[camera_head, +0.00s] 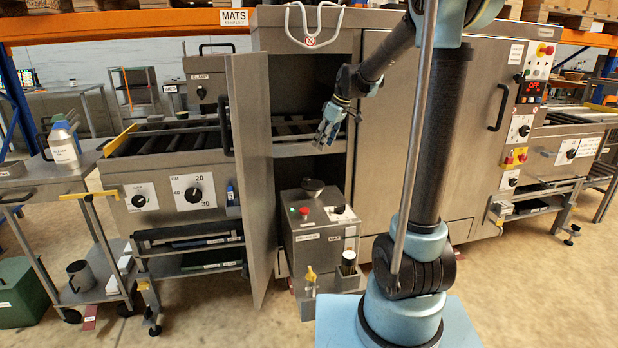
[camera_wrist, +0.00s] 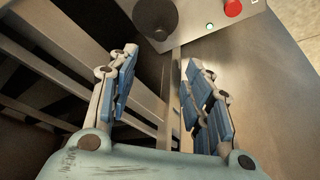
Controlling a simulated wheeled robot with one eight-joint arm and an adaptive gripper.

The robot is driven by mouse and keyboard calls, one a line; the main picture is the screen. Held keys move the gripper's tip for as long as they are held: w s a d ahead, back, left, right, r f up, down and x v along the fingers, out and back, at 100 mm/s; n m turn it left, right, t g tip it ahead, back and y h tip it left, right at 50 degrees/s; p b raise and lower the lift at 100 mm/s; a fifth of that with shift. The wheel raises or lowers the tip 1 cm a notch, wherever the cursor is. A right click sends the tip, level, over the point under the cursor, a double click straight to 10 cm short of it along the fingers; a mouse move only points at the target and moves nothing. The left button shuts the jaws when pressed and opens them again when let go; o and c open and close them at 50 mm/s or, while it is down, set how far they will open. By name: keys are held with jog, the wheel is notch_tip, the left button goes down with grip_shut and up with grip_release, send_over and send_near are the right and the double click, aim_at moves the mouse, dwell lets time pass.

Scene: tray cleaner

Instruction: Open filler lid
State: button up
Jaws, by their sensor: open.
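The cap also shows at the top of the wrist view (camera_wrist: 155,14), partly cut off by the frame edge. My gripper (camera_head: 323,142) is above the box, apart from the cap, and points downward. In the wrist view my gripper (camera_wrist: 160,62) has its blue-padded fingers spread with nothing between them. The cap lies beyond the fingertips.
An open cabinet door (camera_head: 248,170) stands just left of the box, and a closed door (camera_head: 408,140) is to the right. A red button (camera_wrist: 232,8) is on the box top. Roller shelves (camera_head: 295,128) lie behind my gripper.

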aim_at(307, 178)
jog(key=x, duration=1.7)
jog(key=shift+a+f, duration=0.1)
jog(key=shift+a, duration=0.05)
jog(key=shift+c, duration=0.3)
grip_shut()
